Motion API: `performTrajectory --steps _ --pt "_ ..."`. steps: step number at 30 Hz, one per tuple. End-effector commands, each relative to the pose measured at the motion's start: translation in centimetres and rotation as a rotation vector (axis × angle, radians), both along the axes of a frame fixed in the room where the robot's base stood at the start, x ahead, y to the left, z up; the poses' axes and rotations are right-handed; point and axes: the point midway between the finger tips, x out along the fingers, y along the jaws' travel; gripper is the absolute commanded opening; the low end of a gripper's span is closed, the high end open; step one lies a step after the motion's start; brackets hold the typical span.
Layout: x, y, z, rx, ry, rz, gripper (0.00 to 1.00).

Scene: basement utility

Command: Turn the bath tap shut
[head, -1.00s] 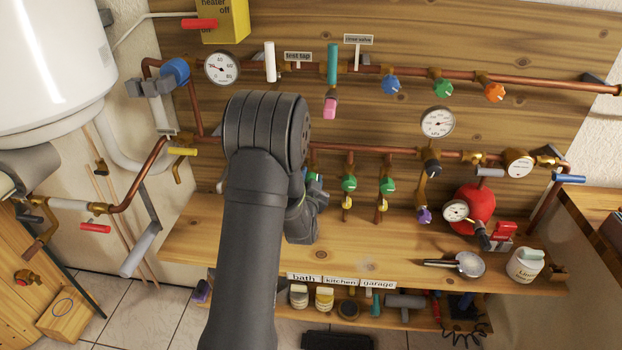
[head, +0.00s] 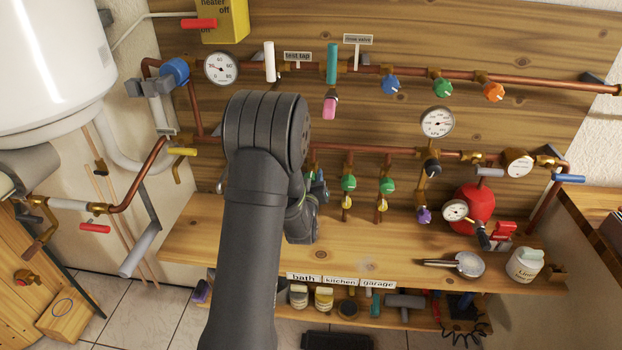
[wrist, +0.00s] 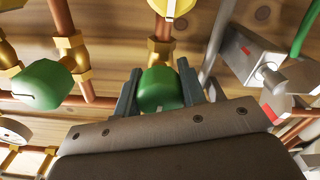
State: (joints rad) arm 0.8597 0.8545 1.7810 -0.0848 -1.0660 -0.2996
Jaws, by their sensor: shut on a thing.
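In the wrist view, the two fingers of my gripper (wrist: 160,82) are shut on a green tap knob (wrist: 161,92), one on each side. The knob sits below a brass fitting on a copper pipe. In the head view, my arm hides most of this tap and of my gripper (head: 318,186). It is the leftmost of the row of green taps, above the shelf label "bath" (head: 303,278). I cannot tell how far the knob is turned.
Two more green taps (head: 348,183) (head: 387,185) stand close on the right; one shows in the wrist view (wrist: 40,86). A pressure gauge (head: 437,122), a red vessel (head: 474,205) and a pot (head: 524,264) are further right.

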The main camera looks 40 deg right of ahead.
Motion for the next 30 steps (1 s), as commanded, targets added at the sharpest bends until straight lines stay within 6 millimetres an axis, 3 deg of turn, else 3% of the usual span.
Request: performTrajectory --steps 24,25,28,30 --pt "0.01 -0.01 0.05 -0.089 0.088 0.0 0.14" --pt "0.01 -0.01 0.05 -0.088 0.087 0.0 0.39" --pt "0.0 -0.01 0.04 -0.088 0.087 0.0 0.59" --pt "0.0 -0.01 0.04 -0.088 0.087 0.0 0.59"
